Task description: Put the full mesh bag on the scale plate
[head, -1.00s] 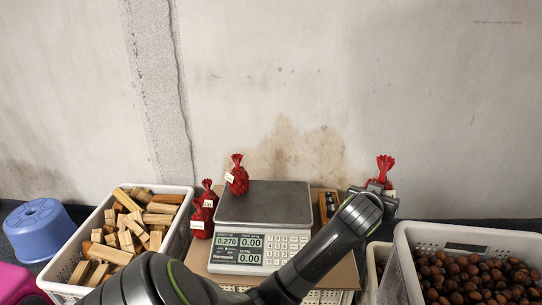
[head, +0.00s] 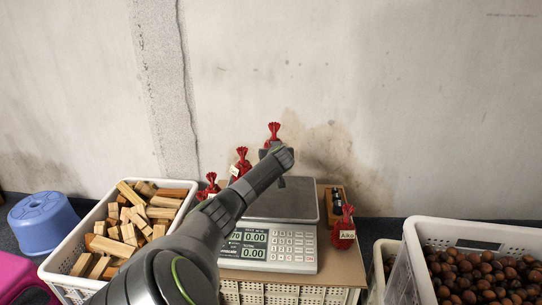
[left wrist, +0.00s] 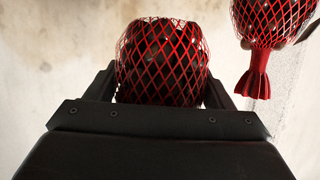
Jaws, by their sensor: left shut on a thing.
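A red mesh bag (head: 273,129) shows its tied top above my left gripper (head: 277,152), which holds it over the back part of the scale plate (head: 299,199). In the left wrist view the bag's dark, rounded, red-netted body (left wrist: 163,62) sits between the two fingers, shut on it. Whether its underside touches the plate is hidden. The scale (head: 290,249) stands on a board; my left arm covers part of its plate and display. Another red bag (head: 241,160) is at the plate's back left, its base hidden; a red bag also hangs at the wrist view's upper right (left wrist: 262,30). My right gripper is out of view.
A labelled red bag (head: 345,230) stands right of the scale, in front of a small wooden box (head: 335,202). More red bagging (head: 209,187) shows left of the scale. A wood-block crate (head: 62,258) is at left, a chestnut crate (head: 413,262) at right. The wall is behind.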

